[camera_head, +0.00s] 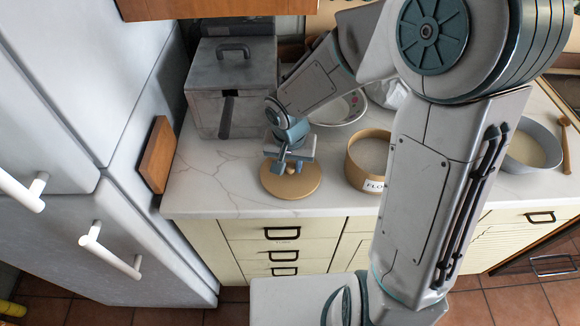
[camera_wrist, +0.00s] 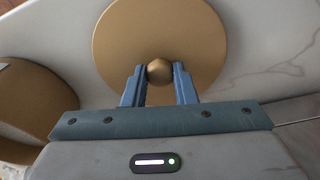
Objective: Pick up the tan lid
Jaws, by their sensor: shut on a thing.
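The tan lid (camera_head: 290,186) is a round flat disc with a small knob, at the front part of the marble counter in the head view. In the wrist view the lid (camera_wrist: 120,35) fills the upper middle, and its round knob (camera_wrist: 159,71) sits between the two blue fingers. My gripper (camera_head: 289,168) is above the lid and shut on its knob. My gripper also shows in the wrist view (camera_wrist: 159,74). I cannot tell whether the lid touches the counter. A tan round container marked "FLO" (camera_head: 364,174) stands open to the right of the lid, partly behind my arm.
A grey metal box with a handle (camera_head: 212,97) stands behind the lid, and a wooden board (camera_head: 157,158) leans at the left by the white fridge (camera_head: 95,220). A white bowl (camera_head: 345,110) is behind. A grey pan (camera_head: 530,150) is at the right.

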